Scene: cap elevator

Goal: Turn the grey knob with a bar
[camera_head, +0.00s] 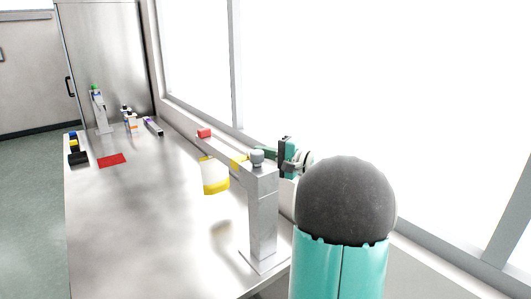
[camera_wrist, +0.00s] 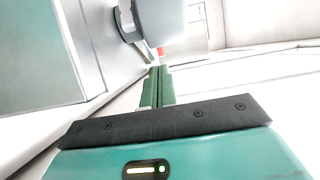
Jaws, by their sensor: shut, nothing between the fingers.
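A small grey knob (camera_head: 257,156) sits on top of a silver post (camera_head: 262,215) near the front of the metal table. I cannot make out its bar. My gripper (camera_head: 265,150) reaches in from the right at about the knob's height, close behind it. In the wrist view my gripper's green fingers (camera_wrist: 157,72) are together and empty. A large pale grey rounded part (camera_wrist: 160,20) stands just beyond the fingertips, slightly above them; I cannot tell whether it is the knob. I cannot tell whether the fingers touch it.
A beam with a red block (camera_head: 204,132) extends from the post. A white and yellow container (camera_head: 215,175) is beside it. A red mat (camera_head: 112,160), small bottles (camera_head: 130,122) and another post (camera_head: 99,110) are farther back. The window wall runs close on the right.

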